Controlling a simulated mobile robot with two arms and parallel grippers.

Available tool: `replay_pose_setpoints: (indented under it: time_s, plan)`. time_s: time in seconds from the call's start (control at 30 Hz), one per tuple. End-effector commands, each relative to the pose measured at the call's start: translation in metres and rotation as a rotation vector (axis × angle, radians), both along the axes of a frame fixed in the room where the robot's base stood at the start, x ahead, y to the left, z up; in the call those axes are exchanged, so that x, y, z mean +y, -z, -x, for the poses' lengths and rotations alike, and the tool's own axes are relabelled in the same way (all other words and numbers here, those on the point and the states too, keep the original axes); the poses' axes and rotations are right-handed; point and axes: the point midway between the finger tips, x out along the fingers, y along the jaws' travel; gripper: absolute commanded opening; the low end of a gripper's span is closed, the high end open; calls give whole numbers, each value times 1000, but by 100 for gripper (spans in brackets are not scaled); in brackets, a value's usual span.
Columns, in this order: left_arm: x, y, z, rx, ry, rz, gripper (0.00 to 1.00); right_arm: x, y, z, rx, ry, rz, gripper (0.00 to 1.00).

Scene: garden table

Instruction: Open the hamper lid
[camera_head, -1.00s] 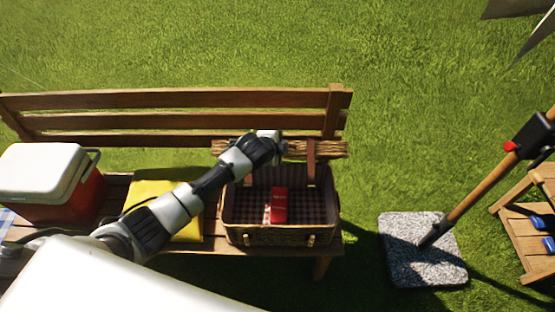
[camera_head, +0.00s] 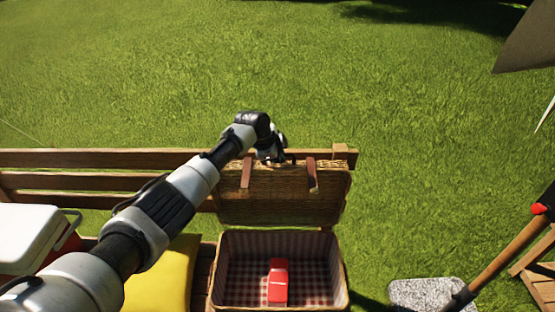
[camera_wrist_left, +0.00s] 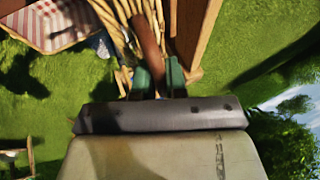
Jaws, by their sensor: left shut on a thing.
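The wicker hamper (camera_head: 224,275) sits on the bench with its inside open to view; it has a checked lining. Its lid (camera_head: 282,200) stands raised at the back, against or close to the bench's backrest, with two brown leather straps at its upper edge. My left gripper (camera_head: 275,157) is at the lid's top edge, between the straps. In the left wrist view the two green fingers (camera_wrist_left: 158,78) are shut around a brown leather piece at the wicker lid (camera_wrist_left: 116,18). The exact grip is partly hidden. My right gripper is not in view.
A red object (camera_head: 278,283) lies inside the hamper. A yellow cushion (camera_head: 165,285) and a red cooler with a white lid (camera_head: 25,238) are to its left. The backrest (camera_head: 90,158) runs behind. A stone slab (camera_head: 425,293) is at right; grass beyond is clear.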

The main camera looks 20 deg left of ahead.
Motion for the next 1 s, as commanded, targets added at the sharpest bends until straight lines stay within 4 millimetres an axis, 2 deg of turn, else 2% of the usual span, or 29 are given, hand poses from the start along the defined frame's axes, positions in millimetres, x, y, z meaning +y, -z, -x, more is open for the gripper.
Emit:
replay_pose_setpoints:
  time_s: [0.37,0.4,0.53,0.57,0.87,1.0]
  plan:
    - [1,3,0,4,-2,-4,0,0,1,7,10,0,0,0]
    - [1,3,0,4,-2,-4,16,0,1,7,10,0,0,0]
    - [1,2,0,3,-2,-3,36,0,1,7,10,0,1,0]
    - [1,2,0,3,-2,-3,37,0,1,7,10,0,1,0]
    - [0,1,1,3,0,-2,37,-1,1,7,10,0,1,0]
    - [4,-7,4,-1,-1,-1,37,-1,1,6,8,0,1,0]
